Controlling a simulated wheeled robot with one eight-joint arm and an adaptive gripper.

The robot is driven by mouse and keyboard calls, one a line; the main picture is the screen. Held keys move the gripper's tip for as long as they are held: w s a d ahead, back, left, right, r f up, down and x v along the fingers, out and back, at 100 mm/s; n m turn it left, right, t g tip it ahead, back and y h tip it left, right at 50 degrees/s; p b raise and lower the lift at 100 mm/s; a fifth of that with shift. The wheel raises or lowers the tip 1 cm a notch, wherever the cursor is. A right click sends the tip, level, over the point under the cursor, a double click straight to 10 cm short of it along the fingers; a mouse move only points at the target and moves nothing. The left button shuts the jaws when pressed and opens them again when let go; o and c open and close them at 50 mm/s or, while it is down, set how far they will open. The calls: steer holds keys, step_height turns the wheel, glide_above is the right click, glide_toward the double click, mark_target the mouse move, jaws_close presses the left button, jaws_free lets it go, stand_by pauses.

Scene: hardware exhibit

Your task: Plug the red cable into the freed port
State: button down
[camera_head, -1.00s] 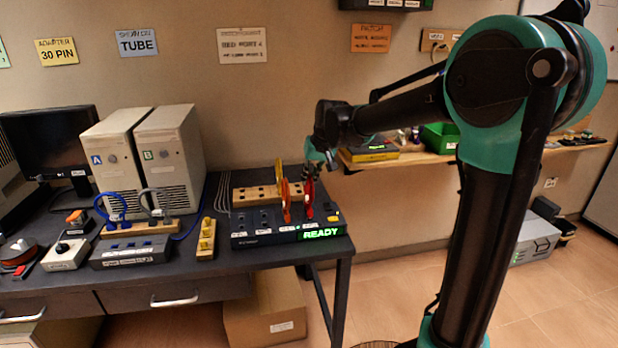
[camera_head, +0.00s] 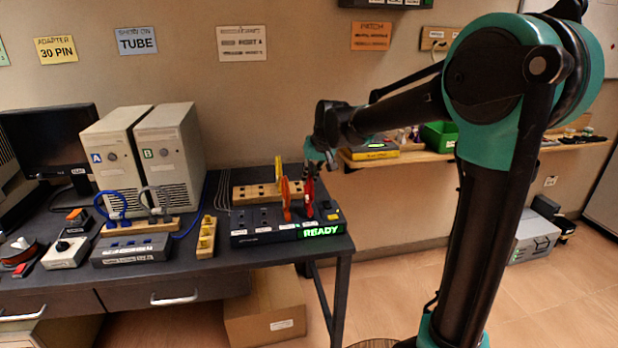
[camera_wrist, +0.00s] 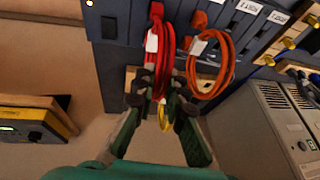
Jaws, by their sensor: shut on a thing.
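The red cable (camera_wrist: 166,62) is a looped cord with a white tag and a red plug, and its plug end lies over the dark port box (camera_wrist: 125,52). My gripper (camera_wrist: 160,92) is shut on the red cable's loop. In the head view the gripper (camera_head: 318,168) is above the right part of the port box (camera_head: 272,238), with the red cable (camera_head: 309,190) hanging upright below it. I cannot tell whether the red plug is seated. The orange cable (camera_wrist: 222,66) stands in the box beside it. A dark open port (camera_wrist: 109,27) shows on the other side. A green READY display (camera_head: 320,231) is lit.
A wooden rack (camera_head: 245,192) with a yellow cable (camera_head: 279,170) stands behind the box. A yellow-plug block (camera_head: 206,238), two beige computer towers (camera_head: 170,150) and a blue cable (camera_head: 110,205) are to the left. A wall shelf (camera_head: 400,160) is to the right.

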steer(key=shift+f, duration=0.2)
stand_by(0.4)
steer(key=c, duration=1.5)
jaws_free()
steer(key=shift+o, duration=0.5)
steer(key=o, duration=0.6)
steer(key=shift+c, duration=0.2)
steer(key=shift+r, duration=0.1)
steer(key=v, duration=0.7)
steer(key=shift+r, duration=0.15)
steer(key=shift+s, duration=0.1)
